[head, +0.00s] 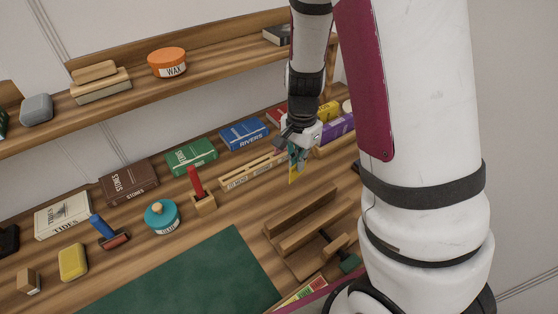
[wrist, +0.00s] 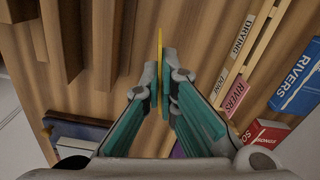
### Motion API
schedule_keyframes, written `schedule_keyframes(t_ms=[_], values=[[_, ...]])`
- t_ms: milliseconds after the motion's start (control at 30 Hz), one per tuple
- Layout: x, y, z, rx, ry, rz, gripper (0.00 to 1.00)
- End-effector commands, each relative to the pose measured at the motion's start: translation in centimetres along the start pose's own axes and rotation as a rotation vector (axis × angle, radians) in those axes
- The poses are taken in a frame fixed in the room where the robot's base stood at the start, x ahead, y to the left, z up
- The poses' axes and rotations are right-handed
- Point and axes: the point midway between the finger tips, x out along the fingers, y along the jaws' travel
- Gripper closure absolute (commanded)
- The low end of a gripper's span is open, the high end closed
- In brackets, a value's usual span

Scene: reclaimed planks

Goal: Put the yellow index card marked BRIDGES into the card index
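A thin yellow card (head: 293,174) hangs from my gripper (head: 297,148) above the bench in the head view. In the wrist view the yellow card (wrist: 160,52) shows nearly edge-on between the teal fingertips (wrist: 163,82), which are closed on it. Its marking cannot be read. I cannot tell for sure which thing is the card index. A long, narrow wooden rack (head: 240,180) with pale labels lies to the left of the gripper; in the wrist view its labels read DRYING and DONE (wrist: 217,88).
A wooden press with parallel bars (head: 300,222) lies below the gripper. Blue RIVERS (head: 243,135), green (head: 192,156) and brown STONES (head: 129,181) books lie along the wall. A purple box (head: 338,128) is right of the gripper. A green mat (head: 195,275) is bare.

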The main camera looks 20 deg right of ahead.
Motion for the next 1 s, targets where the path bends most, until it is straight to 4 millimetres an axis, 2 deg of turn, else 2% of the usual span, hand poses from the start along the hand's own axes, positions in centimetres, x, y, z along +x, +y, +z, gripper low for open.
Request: schedule_keyframes(t_ms=[33, 200, 333, 800, 1000], values=[[0.9, 0.3, -0.1, 0.056, -0.001, 0.000, 1.00], [1.7, 1.3, -0.1, 0.181, -0.002, 0.000, 1.00], [1.9, 0.5, -0.7, 0.209, -0.001, -0.001, 1.00], [3.0, -9.1, -6.0, 0.207, 0.000, -0.001, 1.00], [3.2, -11.3, -7.3, 0.206, -0.002, 0.000, 1.00]])
